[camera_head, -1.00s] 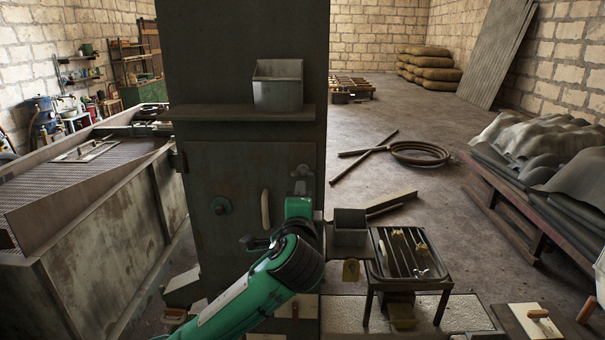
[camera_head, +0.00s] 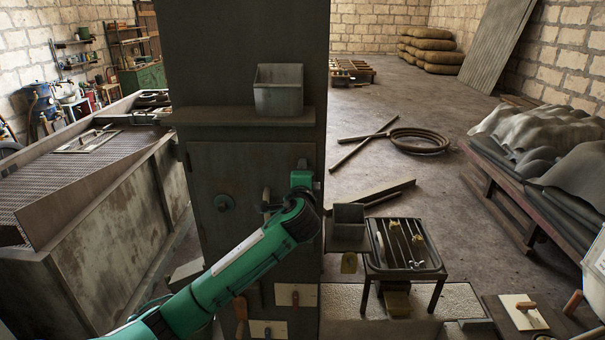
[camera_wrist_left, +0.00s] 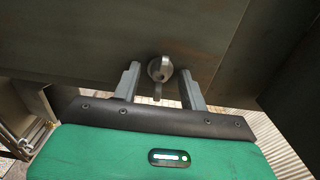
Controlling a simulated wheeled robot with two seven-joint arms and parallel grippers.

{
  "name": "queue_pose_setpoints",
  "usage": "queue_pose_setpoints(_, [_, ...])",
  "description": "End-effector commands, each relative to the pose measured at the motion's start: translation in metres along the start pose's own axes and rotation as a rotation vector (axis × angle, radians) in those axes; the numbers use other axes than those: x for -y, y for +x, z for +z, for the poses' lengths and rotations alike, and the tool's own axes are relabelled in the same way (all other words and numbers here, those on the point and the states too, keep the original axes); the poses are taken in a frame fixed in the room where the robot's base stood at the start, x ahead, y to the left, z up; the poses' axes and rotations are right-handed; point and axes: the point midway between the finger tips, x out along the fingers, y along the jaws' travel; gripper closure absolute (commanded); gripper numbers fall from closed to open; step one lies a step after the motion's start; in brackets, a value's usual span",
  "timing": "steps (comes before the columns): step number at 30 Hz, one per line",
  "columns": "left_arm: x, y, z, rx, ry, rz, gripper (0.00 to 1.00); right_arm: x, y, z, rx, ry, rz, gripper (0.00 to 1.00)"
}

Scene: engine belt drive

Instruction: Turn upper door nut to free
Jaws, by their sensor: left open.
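The upper door nut (camera_wrist_left: 159,67) shows in the left wrist view as a round metal piece with a short bar hanging below it. It sits between the two grey fingers of my left gripper (camera_wrist_left: 160,76), with a gap on each side. The fingers are apart and hold nothing. In the head view, my left gripper (camera_head: 302,182) is at the upper right of the grey metal door (camera_head: 235,165) and mostly hides the nut. My right gripper is in neither view.
A shelf (camera_head: 215,116) above holds a grey metal box (camera_head: 279,92). A small rack table (camera_head: 403,246) and an open box (camera_head: 348,225) stand to the right.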

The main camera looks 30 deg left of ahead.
Motion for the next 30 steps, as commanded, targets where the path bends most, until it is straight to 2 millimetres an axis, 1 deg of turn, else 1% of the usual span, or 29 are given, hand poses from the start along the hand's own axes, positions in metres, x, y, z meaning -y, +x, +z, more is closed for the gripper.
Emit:
queue_pose_setpoints(4, [0.0,0.0,0.0,0.0,0.0,0.0,0.57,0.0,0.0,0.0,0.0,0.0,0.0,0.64])
queue_pose_setpoints(5, [0.0,0.0,0.0,0.0,0.0,0.0,0.61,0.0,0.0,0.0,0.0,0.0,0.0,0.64])
queue_pose_setpoints(9, [0.0,0.0,0.0,0.0,0.0,0.0,0.88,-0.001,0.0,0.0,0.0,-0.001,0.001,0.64])
queue_pose_setpoints(11, [0.0,0.0,0.0,0.0,0.0,0.0,1.0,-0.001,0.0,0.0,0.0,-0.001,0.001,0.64])
queue_pose_setpoints(20, [-0.002,-0.001,0.0,0.0,-0.028,0.0,1.0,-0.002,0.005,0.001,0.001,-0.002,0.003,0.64])
queue_pose_setpoints(26, [-0.004,-0.001,-0.001,-0.001,-0.123,0.0,1.0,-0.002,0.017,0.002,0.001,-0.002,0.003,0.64])
queue_pose_setpoints(30, [-0.005,-0.001,-0.001,-0.001,-0.233,0.001,1.0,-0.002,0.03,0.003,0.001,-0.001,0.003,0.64])
